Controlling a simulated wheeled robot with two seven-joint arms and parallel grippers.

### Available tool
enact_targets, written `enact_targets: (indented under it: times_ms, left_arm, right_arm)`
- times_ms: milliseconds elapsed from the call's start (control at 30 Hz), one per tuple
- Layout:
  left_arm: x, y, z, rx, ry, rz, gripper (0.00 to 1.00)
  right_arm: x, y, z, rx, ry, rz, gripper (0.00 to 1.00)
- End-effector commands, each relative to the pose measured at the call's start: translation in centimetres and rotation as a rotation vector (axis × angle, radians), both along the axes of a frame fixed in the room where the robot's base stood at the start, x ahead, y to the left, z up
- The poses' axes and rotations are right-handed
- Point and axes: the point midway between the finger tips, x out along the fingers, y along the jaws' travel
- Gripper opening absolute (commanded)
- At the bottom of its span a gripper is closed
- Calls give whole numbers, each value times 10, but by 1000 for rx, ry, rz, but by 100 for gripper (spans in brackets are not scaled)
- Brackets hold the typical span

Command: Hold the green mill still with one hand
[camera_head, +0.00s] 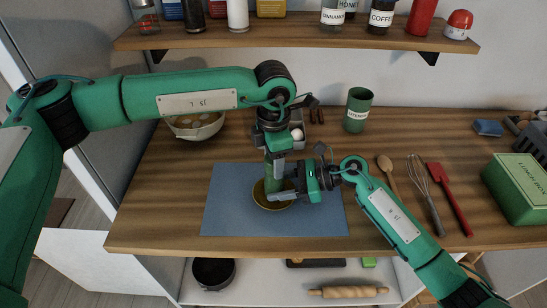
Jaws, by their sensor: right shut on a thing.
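The green mill (268,178) stands roughly upright over a small yellow-rimmed dish (273,204) on a blue mat (230,205). Much of the mill is hidden by my grippers. My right gripper (284,187) reaches in from the right and is shut on the lower part of the mill. My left gripper (274,157) points down from above, at the top of the mill. Its fingers are partly hidden, so I cannot tell whether they are open, shut or touching the mill.
A wooden spoon (386,165), whisk (424,190), red spatula (451,195) and green lunch box (518,190) lie to the right. A shelf (290,38) with jars hangs above. The mat's left part is clear.

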Motion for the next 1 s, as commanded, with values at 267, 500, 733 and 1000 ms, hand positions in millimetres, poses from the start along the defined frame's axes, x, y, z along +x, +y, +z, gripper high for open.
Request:
enact_targets:
  times_ms: [267,500,733,1000]
  left_arm:
    - [0,0,-1,1,0,1,65]
    - [1,0,16,-1,-3,1,65]
    - [1,0,64,-1,-3,1,65]
    - [0,0,109,0,-1,1,65]
  right_arm:
    - [0,0,-1,-1,1,1,25]
    - [0,0,-1,-1,1,1,25]
    - [0,0,-1,-1,1,1,25]
    - [0,0,-1,-1,1,1,25]
